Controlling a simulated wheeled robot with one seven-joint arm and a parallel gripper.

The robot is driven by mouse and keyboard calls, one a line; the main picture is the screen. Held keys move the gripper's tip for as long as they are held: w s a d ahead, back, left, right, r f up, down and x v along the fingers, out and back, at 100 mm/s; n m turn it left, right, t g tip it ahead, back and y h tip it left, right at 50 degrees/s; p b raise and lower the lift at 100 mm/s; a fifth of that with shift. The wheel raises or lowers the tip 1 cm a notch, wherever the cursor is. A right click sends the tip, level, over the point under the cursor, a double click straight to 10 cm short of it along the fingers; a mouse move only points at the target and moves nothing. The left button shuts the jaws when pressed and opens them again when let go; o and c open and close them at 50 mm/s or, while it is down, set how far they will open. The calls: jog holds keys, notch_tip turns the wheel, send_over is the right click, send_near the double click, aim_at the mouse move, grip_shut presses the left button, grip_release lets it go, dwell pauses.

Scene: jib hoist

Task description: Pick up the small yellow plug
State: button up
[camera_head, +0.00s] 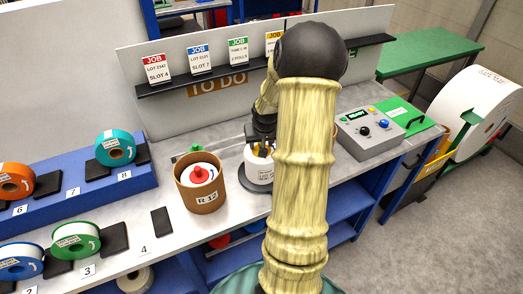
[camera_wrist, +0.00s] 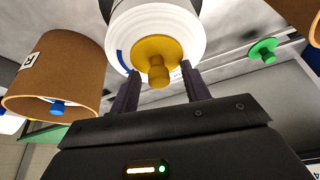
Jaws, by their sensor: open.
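The small yellow plug (camera_wrist: 158,60) has a round flange and a short knob. It sits at the middle of the end of a white roll (camera_wrist: 185,20). In the wrist view my gripper (camera_wrist: 160,70) is open, one dark finger on each side below the knob; I cannot tell whether they touch anything. In the head view a bit of yellow (camera_head: 261,151) shows under my gripper (camera_head: 262,143), on top of the white roll (camera_head: 258,170). My arm and fingers hide most of the plug there.
A brown tub (camera_head: 205,200) marked R 12, holding a white roll with a red knob (camera_head: 200,174), stands close left. A grey control box (camera_head: 370,130) is at the right. Coloured rolls (camera_head: 115,148) line the left. A green plug (camera_wrist: 265,50) shows in the wrist view.

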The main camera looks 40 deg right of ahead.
grip_shut()
notch_tip(320, 180, up, 10)
jog(key=shift+r, duration=0.1)
dwell(0.6)
dwell(0.6)
